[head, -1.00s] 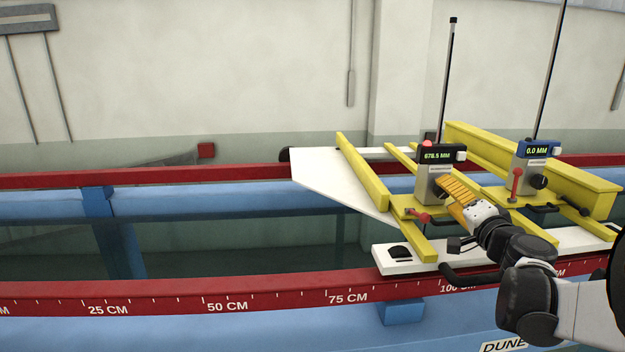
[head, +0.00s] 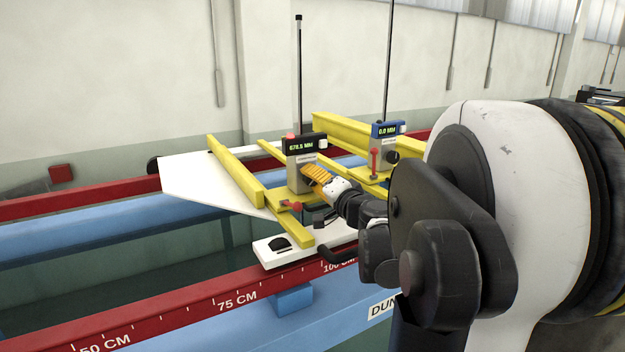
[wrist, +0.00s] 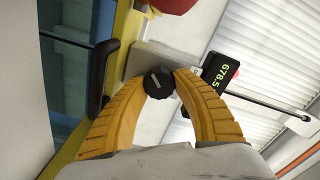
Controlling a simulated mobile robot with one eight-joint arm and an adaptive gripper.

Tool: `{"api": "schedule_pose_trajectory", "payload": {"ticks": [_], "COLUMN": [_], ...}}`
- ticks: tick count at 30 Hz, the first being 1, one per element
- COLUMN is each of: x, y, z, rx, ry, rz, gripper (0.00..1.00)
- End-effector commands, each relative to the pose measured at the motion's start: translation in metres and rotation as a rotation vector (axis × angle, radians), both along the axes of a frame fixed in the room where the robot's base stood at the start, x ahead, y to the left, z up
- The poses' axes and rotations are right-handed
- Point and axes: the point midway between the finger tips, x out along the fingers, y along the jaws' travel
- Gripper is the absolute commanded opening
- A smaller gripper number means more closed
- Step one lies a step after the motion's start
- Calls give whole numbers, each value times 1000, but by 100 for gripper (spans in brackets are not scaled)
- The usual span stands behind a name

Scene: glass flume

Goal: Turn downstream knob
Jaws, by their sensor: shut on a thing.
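The left point gauge (head: 299,175) reads 678.5 MM and stands upright on the yellow carriage frame. It also shows in the wrist view with its black display (wrist: 219,75). In the wrist view my gripper's orange fingers are shut on its round black knob (wrist: 158,82), one on each side. In the head view my gripper (head: 314,173) is at this gauge's right side, and the knob is hidden. The right gauge (head: 383,150), with a blue display, reads 0.0 MM. Its black knob (head: 392,158) is free. I cannot tell which knob is the downstream one.
A red lever (head: 291,205) sticks out below the left gauge, and another red lever (head: 374,160) stands by the right gauge. Tall thin rods rise from both gauges. The red rail (head: 190,315) with a centimetre scale runs along the near side of the flume.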

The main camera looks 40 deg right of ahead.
Motion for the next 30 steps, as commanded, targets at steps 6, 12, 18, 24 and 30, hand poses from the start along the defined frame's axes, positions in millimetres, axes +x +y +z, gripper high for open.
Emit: {"api": "schedule_pose_trajectory", "payload": {"ticks": [6, 12, 18, 24, 30], "x": [0, 0, 0, -14, -57], "y": [0, 0, 0, 3, 13], "z": [0, 0, 0, 0, 0], "rx": [19, 18, 18, 18, 18], "ry": [-6, -6, -5, -5, -6], "rz": [0, 0, 0, -2, -4], "gripper": [3, 56, 56, 56, 56]}}
